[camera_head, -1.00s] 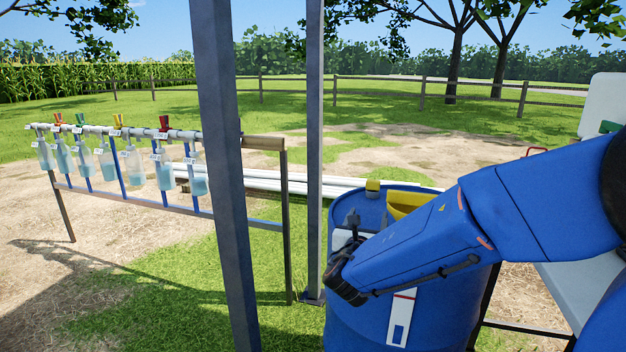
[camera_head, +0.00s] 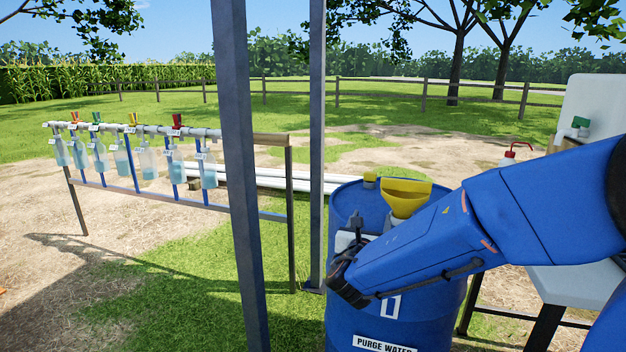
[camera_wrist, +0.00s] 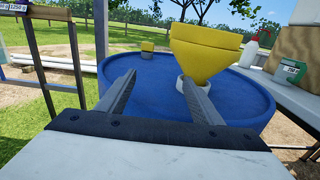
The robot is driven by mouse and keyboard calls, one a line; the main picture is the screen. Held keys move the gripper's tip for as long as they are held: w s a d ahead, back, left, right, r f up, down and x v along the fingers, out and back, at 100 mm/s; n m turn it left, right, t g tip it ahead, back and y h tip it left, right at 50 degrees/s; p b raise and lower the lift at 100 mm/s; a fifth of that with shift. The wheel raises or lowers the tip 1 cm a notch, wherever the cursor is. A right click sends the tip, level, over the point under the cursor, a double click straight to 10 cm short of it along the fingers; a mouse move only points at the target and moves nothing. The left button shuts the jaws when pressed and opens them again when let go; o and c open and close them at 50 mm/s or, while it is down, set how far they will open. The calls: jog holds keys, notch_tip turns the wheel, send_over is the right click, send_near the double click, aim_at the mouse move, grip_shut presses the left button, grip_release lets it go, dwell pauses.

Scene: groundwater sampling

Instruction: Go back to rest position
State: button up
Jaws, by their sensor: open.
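My gripper (camera_wrist: 158,98) is open, with its two fingers spread and nothing between them in the wrist view. It points out over the top of the blue drum (camera_wrist: 150,75), and the yellow funnel (camera_wrist: 205,50) stands on the drum just beyond the right finger. In the head view my blue arm reaches in from the right. My gripper (camera_head: 345,265) shows dark at its end, in front of the drum (camera_head: 345,325) labelled "PURGE WATER". The yellow funnel (camera_head: 406,196) sits upright on the drum's lid, partly behind my arm.
Grey metal posts (camera_head: 238,180) stand left of the drum. A rack with several hanging sample bottles (camera_head: 122,160) is at the left. A table (camera_head: 575,285) at the right holds a white container (camera_head: 594,100) and a red-topped wash bottle (camera_head: 507,158). Grass lies between rack and drum.

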jog(key=s+d+f+m+g+h, duration=0.15)
jog(key=s+d+m+g, duration=0.25)
jog(key=s+d+m, duration=0.45)
jog(key=s+d+m+g+h, duration=0.3)
jog(key=s+d+m+g, duration=0.15)
jog(key=d, duration=0.65)
jog(key=s+d+f+m+g+y, duration=0.1)
jog(key=s+d+f+m+g, duration=0.1)
jog(key=s+m, duration=0.35)
jog(key=s+d+f+m+g+y, duration=0.1)
jog(key=s+f+m+g+y, duration=0.2)
jog(key=s, duration=0.4)
jog(key=s+a+f+m+t+y, duration=0.1)
jog(key=s+a+m+y, duration=0.5)
jog(key=s+a+m, duration=0.3)
jog(key=shift+s+f+m, duration=0.4)
jog(key=shift+s+m, duration=0.55)
jog(key=shift+s, duration=0.15)
jog(key=shift+a, duration=0.1)
